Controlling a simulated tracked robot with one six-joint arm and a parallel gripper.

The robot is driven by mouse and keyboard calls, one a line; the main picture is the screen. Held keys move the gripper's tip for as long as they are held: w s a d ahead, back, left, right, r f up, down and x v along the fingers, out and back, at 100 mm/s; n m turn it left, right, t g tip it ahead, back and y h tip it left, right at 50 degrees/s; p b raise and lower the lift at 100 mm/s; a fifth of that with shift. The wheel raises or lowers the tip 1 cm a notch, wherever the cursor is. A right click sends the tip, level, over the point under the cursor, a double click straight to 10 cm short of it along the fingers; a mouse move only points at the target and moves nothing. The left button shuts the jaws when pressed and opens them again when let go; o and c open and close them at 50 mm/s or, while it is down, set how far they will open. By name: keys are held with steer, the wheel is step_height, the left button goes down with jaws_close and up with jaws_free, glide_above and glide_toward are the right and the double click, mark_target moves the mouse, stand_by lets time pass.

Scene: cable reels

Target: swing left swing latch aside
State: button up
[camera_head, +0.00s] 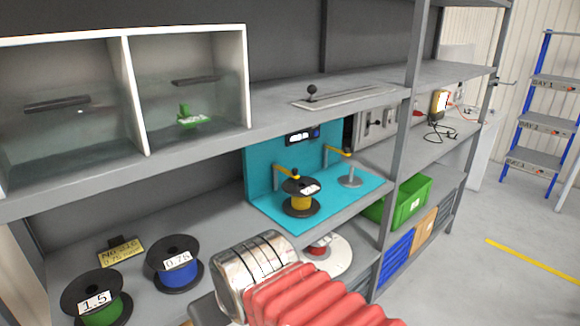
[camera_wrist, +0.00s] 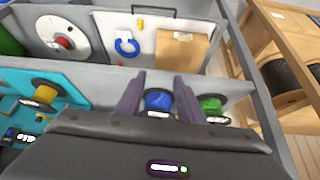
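The right swing latch (camera_head: 338,151) is a similar yellow arm above a bare grey spindle (camera_head: 350,178). The yellow reel also shows in the wrist view (camera_wrist: 47,91), left of my fingers; the left latch is not clear there. My gripper (camera_wrist: 159,82) has its two dark fingers apart, with nothing held. The blue reel appears beyond them. My arm covers most of the gripper in the head view.
A blue reel (camera_head: 174,266) and a green reel (camera_head: 100,303) stand on the shelf at left, near a yellow label plate (camera_head: 122,249). A white-flanged reel (camera_head: 335,256) lies below the fixture. A shelf post (camera_head: 400,160) stands right of it, and a shelf board overhangs.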

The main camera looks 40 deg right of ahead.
steer(key=w+d+r+m+t+h, duration=0.2)
steer(key=w+d, duration=0.7)
steer(key=w, duration=0.1)
steer(key=m+t+h, duration=0.2)
steer(key=t+h, duration=0.2)
steer(key=t, duration=0.5)
glide_toward(294, 169)
steer(key=shift+d, duration=0.15)
steer(key=x, duration=1.3)
steer(key=shift+w+d+f, duration=0.15)
steer(key=shift+w+f, duration=0.1)
steer(key=shift+w, duration=0.05)
steer(key=shift+c, duration=0.5)
